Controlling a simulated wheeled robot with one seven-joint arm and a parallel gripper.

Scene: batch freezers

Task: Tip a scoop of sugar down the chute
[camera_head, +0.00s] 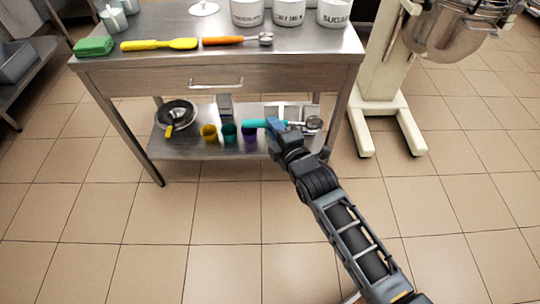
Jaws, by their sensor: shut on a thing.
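My gripper (273,126) is shut on a scoop with a teal handle (251,123). The scoop lies roughly level across the view, its round metal bowl (313,123) to the right of my gripper. It appears in front of the table's lower shelf; whether it touches anything there, and whether its bowl holds sugar, I cannot tell. The white sugar canister (334,14), with its dark label, stands at the right of the tabletop, its top cut off by the frame. No chute is recognisable in view.
The steel table (150,60) bears two more canisters, an orange-handled scoop (222,40), a yellow spatula (160,44) and a green sponge (95,46). Pans (175,116) and coloured cups (209,132) sit on its lower shelf. A floor mixer (378,90) stands right. The foreground floor is clear.

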